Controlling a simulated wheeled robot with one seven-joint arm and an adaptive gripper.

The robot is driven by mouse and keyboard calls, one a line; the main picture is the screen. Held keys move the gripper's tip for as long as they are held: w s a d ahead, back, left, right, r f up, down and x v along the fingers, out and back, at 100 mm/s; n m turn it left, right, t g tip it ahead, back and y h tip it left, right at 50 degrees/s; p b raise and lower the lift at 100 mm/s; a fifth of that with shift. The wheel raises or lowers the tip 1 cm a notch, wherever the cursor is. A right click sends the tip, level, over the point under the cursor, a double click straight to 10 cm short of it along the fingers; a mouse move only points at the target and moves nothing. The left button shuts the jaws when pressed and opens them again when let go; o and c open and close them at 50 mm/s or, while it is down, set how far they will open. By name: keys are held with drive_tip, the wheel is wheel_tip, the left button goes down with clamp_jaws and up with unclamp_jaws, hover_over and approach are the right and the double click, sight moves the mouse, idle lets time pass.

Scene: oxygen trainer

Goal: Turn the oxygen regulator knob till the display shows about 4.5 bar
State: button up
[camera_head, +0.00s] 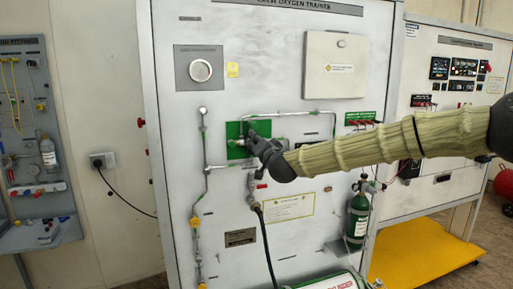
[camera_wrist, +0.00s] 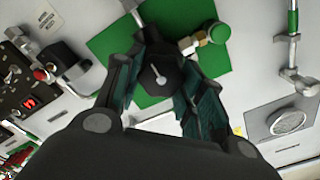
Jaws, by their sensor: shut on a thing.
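The oxygen regulator knob (camera_wrist: 160,74) is dark with a pale pointer on its face, in front of a green square plate (camera_wrist: 113,52). In the head view the green plate (camera_head: 235,151) is on the white trainer panel, and my gripper (camera_head: 254,142) largely hides the knob. My gripper (camera_wrist: 160,88) is shut on the knob, with one finger on each side of it.
A brass fitting with a green cap (camera_wrist: 218,33) sticks out beside the knob. Metal pipes (camera_head: 205,135) run around the plate. A round gauge (camera_head: 200,70) is above left, and a hose (camera_head: 266,240) hangs below. A green cylinder (camera_head: 357,215) stands at lower right.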

drive_tip(key=o, duration=1)
drive_tip(key=v, duration=1.2)
